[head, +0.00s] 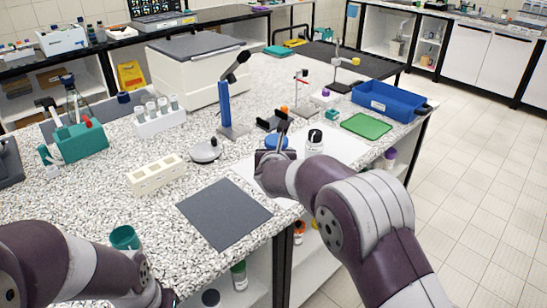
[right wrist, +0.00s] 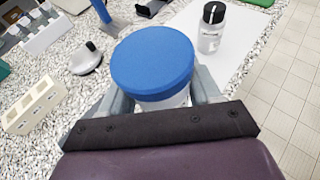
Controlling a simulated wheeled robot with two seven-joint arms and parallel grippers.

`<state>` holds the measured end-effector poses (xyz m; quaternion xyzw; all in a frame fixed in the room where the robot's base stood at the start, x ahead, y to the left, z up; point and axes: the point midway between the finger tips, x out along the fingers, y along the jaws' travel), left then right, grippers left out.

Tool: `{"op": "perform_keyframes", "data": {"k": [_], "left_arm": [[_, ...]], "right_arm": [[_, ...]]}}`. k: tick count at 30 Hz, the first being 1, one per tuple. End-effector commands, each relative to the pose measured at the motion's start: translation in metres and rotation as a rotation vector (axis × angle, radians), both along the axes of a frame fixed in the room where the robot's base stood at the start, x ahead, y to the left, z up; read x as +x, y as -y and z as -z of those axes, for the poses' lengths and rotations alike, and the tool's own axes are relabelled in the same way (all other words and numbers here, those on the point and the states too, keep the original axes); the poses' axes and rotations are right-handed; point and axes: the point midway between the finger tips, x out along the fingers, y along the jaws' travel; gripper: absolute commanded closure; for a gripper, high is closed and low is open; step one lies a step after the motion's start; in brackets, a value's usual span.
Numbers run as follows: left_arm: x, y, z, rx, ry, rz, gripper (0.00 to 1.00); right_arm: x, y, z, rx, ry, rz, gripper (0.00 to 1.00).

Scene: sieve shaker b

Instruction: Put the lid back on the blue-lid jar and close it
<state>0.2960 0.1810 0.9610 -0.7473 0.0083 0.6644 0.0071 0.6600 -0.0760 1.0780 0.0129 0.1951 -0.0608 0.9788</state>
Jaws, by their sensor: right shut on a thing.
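The blue-lid jar (right wrist: 176,102) is between the fingers of my right gripper (right wrist: 160,98), which is shut on its pale body just below the lid. The round blue lid (right wrist: 152,62) sits on top of the jar and looks level; I cannot tell whether it is tight. In the head view, the blue lid (head: 276,142) shows just beyond my right gripper (head: 273,155), and the arm hides most of the jar. My left arm is at the bottom left of the head view, with its gripper out of frame.
A black-capped bottle (head: 315,142) stands on the white sheet (head: 345,147), right of the jar. A grey mat (head: 224,213) lies bare in front. A blue stand (head: 225,105), a grey dish-like item (head: 205,151) and a cream rack (head: 157,174) are to the left. A blue tray (head: 388,100) is behind right.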

Motion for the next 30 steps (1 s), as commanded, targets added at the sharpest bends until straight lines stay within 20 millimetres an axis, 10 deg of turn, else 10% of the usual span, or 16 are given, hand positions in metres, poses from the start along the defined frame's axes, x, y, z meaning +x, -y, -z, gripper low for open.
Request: {"op": "perform_keyframes", "data": {"k": [5, 6, 11, 19, 30], "left_arm": [[0.000, 0.000, 0.000, 0.000, 0.000, 0.000, 0.57], [0.000, 0.000, 0.000, 0.000, 0.000, 0.000, 0.57], [0.000, 0.000, 0.000, 0.000, 0.000, 0.000, 0.57], [0.000, 0.000, 0.000, 0.000, 0.000, 0.000, 0.57], [0.000, 0.000, -0.009, 0.000, 0.000, 0.000, 0.57]], "right_arm": [[0.000, 0.000, 0.000, 0.000, 0.001, 0.000, 0.71], [0.000, 0.000, 0.000, 0.000, 0.001, 0.000, 0.41], [0.000, 0.000, 0.000, 0.000, 0.001, 0.000, 0.92], [-0.001, 0.018, -0.003, 0.000, -0.001, 0.146, 0.93], [-0.091, 0.082, 0.110, -0.009, -0.006, 0.635, 0.93]]}}
